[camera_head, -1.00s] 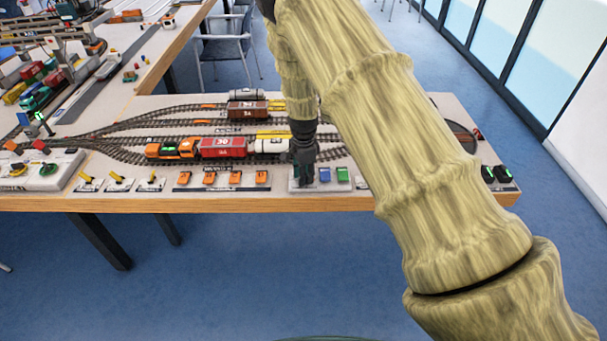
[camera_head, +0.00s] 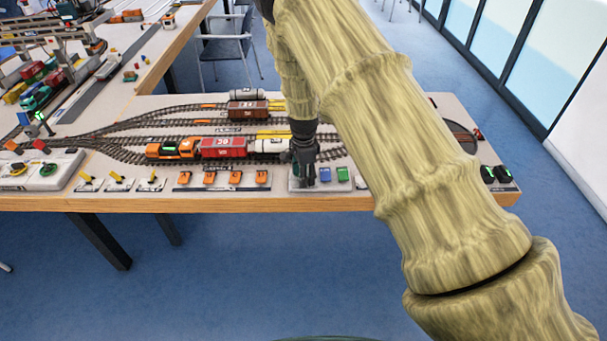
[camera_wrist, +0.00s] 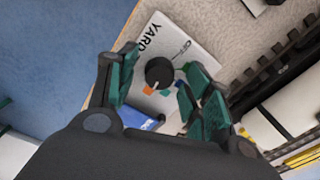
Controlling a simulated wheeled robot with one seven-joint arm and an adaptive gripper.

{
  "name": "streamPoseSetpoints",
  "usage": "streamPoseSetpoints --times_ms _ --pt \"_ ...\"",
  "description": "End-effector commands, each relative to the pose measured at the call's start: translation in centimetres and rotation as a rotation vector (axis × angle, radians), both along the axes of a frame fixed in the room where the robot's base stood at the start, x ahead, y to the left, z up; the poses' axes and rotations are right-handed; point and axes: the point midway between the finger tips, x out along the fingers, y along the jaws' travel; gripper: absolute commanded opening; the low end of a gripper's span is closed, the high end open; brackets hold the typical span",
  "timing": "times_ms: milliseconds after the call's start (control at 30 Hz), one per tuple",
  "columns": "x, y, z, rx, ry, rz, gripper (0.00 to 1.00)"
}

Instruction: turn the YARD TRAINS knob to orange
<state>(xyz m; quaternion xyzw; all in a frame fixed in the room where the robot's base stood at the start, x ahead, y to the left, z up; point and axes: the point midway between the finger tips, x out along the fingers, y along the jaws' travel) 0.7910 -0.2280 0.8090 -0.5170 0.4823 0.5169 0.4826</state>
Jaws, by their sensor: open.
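The YARD TRAINS knob (camera_wrist: 159,72) is a round black knob on a white plate (camera_wrist: 190,42) lettered "YARD". An orange mark (camera_wrist: 148,90) lies beside the knob on the plate. I cannot clearly tell where the knob's pointer stands. My gripper (camera_wrist: 161,60) is open, with its teal fingers on either side of the knob; I cannot tell whether they touch it. In the head view my gripper (camera_head: 303,165) points down over the control plate at the table's front edge, and it hides the knob there.
Model trains (camera_head: 222,147) stand on tracks behind. Open floor lies in front of the table.

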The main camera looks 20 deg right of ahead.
Motion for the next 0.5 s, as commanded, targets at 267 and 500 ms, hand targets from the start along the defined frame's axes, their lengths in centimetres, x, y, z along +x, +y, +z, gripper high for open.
streamPoseSetpoints --times_ms 267,500 --pt "0.1 0.0 2.2 0.000 -0.002 0.000 0.50" --pt "0.1 0.0 6.5 -0.001 -0.003 0.000 0.50"
